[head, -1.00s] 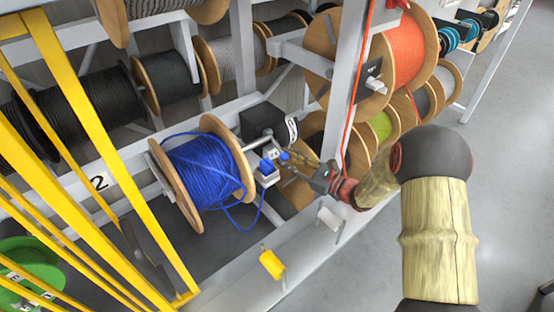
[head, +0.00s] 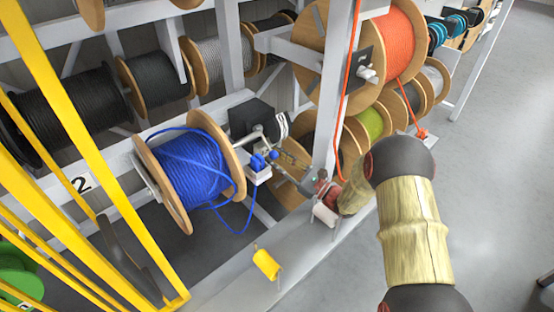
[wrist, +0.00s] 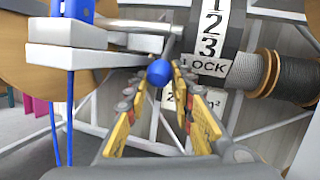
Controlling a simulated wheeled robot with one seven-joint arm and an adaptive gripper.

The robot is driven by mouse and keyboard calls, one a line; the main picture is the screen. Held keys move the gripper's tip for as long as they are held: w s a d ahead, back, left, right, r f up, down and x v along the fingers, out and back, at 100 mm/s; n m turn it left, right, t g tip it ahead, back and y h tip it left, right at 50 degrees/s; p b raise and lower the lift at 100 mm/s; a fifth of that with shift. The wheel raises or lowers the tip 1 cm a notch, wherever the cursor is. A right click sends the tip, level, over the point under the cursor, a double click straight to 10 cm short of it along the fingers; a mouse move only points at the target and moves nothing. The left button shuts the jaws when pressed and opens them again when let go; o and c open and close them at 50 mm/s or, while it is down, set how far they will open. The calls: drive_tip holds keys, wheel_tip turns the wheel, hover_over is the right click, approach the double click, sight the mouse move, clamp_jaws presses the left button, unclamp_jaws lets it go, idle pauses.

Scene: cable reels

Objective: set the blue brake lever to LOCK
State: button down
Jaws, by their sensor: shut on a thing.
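The blue brake lever shows as a round blue knob (wrist: 159,73) in the wrist view, between the fingertips of my gripper (wrist: 160,82). The gripper is shut on it. The lever's shaft is mostly hidden. Just to the right is a dark drum with a white scale (wrist: 213,42) reading 1, 2, 3 and LOCK; the knob is left of and slightly below the word LOCK. In the head view my gripper (head: 287,160) reaches in from the right to the small blue knob (head: 273,155), beside the blue cable reel (head: 192,168).
A white upright post (head: 336,90) and a hanging orange cable (head: 349,95) stand close to my arm. Yellow bars (head: 75,130) fill the left. Grey floor (head: 490,190) is open at right.

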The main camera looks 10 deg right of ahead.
drive_tip(key=c, duration=1.9)
unclamp_jaws()
drive_tip(key=shift+a+f, duration=0.15)
drive_tip(key=shift+f, duration=0.15)
drive_tip(key=shift+o, duration=0.4)
drive_tip(key=shift+w+a+f, duration=0.1)
drive_tip(key=shift+w, duration=0.05)
drive_tip(key=o, duration=0.3)
drive_tip(key=shift+r, duration=0.2)
